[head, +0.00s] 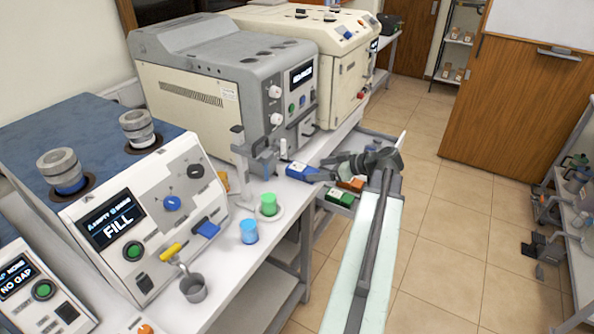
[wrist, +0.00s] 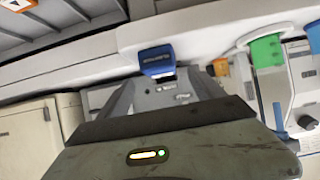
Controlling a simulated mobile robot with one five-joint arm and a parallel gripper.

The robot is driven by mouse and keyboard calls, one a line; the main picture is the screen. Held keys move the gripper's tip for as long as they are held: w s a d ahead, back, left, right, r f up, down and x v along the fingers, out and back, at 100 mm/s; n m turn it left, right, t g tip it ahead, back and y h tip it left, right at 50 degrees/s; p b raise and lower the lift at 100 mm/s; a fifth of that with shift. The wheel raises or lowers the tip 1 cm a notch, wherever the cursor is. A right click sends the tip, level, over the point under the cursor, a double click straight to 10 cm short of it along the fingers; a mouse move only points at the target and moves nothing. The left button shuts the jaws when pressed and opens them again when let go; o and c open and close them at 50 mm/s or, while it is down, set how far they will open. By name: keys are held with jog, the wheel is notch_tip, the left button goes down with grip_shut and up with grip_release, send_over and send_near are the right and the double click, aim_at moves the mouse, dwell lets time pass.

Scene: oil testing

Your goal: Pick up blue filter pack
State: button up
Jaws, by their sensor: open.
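In the wrist view, the blue pack (wrist: 157,59) shows just beyond and between the tips of my open gripper (wrist: 162,82). Nothing is held between the fingers. I cannot tell whether a finger touches the pack.
A green pack (head: 338,197) and an orange pack (head: 355,184) lie below my gripper. A green cup (head: 268,204) and a blue cup (head: 249,231) stand on the white bench. Machines line the back of the bench; open floor lies to the right.

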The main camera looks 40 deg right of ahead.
aim_at(306, 170)
jog(key=b+x, duration=0.1)
jog(key=x, duration=0.1)
jog(key=shift+w+f, duration=0.2)
jog(key=shift+w, duration=0.05)
jog(key=b+x, duration=0.2)
jog(key=x, duration=0.3)
jog(key=shift+w+a+b, duration=0.1)
jog(key=shift+w+b, duration=0.15)
jog(key=shift+b, duration=0.1)
jog(key=shift+r, duration=0.2)
jog(key=c, duration=1.6)
